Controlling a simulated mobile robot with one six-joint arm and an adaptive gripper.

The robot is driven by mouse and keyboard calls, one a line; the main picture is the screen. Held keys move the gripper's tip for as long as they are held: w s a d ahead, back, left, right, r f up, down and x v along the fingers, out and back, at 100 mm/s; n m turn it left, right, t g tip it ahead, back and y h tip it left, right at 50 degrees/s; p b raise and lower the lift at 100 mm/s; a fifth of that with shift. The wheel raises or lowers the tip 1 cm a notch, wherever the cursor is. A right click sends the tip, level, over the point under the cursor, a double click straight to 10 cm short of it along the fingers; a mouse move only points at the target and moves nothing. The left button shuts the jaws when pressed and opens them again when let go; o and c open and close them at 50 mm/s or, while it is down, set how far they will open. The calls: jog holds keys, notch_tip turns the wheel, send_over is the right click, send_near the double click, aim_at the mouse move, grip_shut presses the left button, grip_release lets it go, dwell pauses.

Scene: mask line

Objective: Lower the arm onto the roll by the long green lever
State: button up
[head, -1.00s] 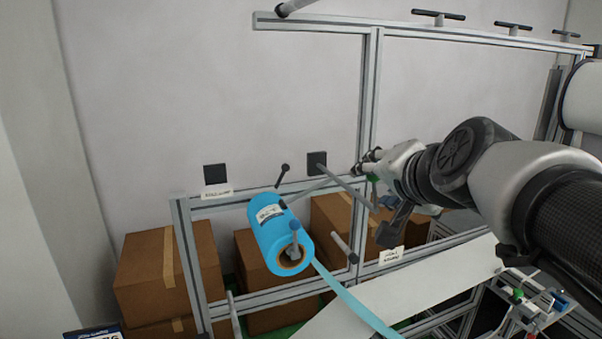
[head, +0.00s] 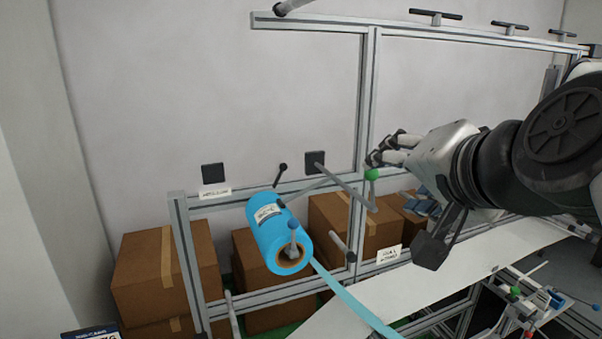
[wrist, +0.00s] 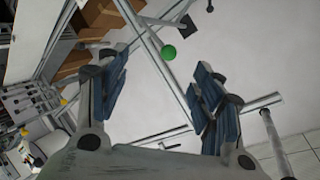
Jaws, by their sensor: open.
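The blue roll (head: 270,228) sits on its spindle on the frame at lower left, with a blue web running off it down to the right. The lever's green ball (head: 371,174) shows beside the upright post, right of the roll; a grey bar (head: 345,188) runs nearby. My gripper (head: 382,152) is just above and right of the green ball in the head view. In the wrist view the green ball (wrist: 168,52) lies between and beyond the open fingers of my gripper (wrist: 160,92), not touched. The lever's link to the grey arm is not clear.
The aluminium frame (head: 371,90) stands behind the green ball, with a top rail carrying several black handles. Cardboard boxes (head: 150,270) stand behind the lower frame. A white sloping panel (head: 430,285) lies below my arm. The wall area above the roll is free.

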jog(key=shift+v, duration=1.2)
jog(key=s+f+n+g+b, duration=0.2)
jog(key=s+f, duration=0.3)
jog(key=f, duration=0.7)
jog(key=s+a+f+n+g+b, duration=0.1)
jog(key=s+f+n+g+b, duration=0.2)
jog(key=f, duration=0.9)
jog(key=s+a+f+n+g+h+b, duration=0.1)
jog(key=s+f+n+g+b, duration=0.1)
jog(key=s+f, duration=0.5)
notch_tip(320, 180, down, 5)
jog(key=shift+s+a+r+n+g, duration=0.15)
jog(key=shift+a+n+g, duration=0.1)
jog(key=shift+n+g, duration=0.55)
jog(key=shift+a, duration=0.1)
